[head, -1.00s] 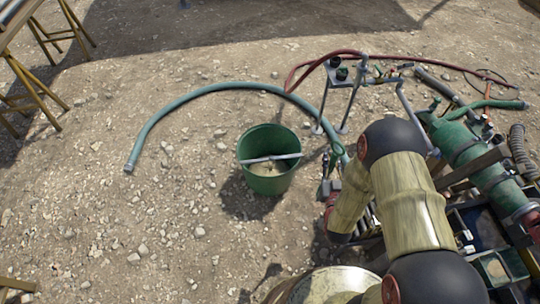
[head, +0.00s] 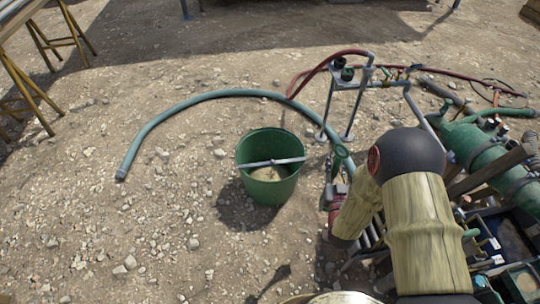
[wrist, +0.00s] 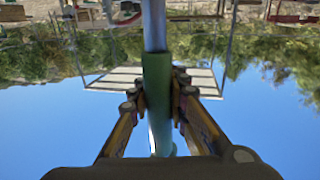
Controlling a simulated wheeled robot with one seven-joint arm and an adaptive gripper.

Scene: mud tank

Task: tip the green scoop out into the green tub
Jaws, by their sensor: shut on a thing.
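The green tub (head: 262,192) stands upright on the gravel near the middle of the head view. A grey bar (head: 273,162) lies across its rim, and pale brown matter shows inside. My gripper (head: 338,186) is to the right of the tub, apart from it, partly hidden by my arm. In the wrist view my gripper (wrist: 157,95) is shut on the green handle of the scoop (wrist: 157,72), with a grey metal shaft running up out of the frame.
A teal hose (head: 150,132) curves behind the tub. A metal stand (head: 350,100) with a red hose (head: 320,70) is at the back right. A green pump cylinder (head: 490,160) and other gear crowd the right. The gravel left of the tub is open.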

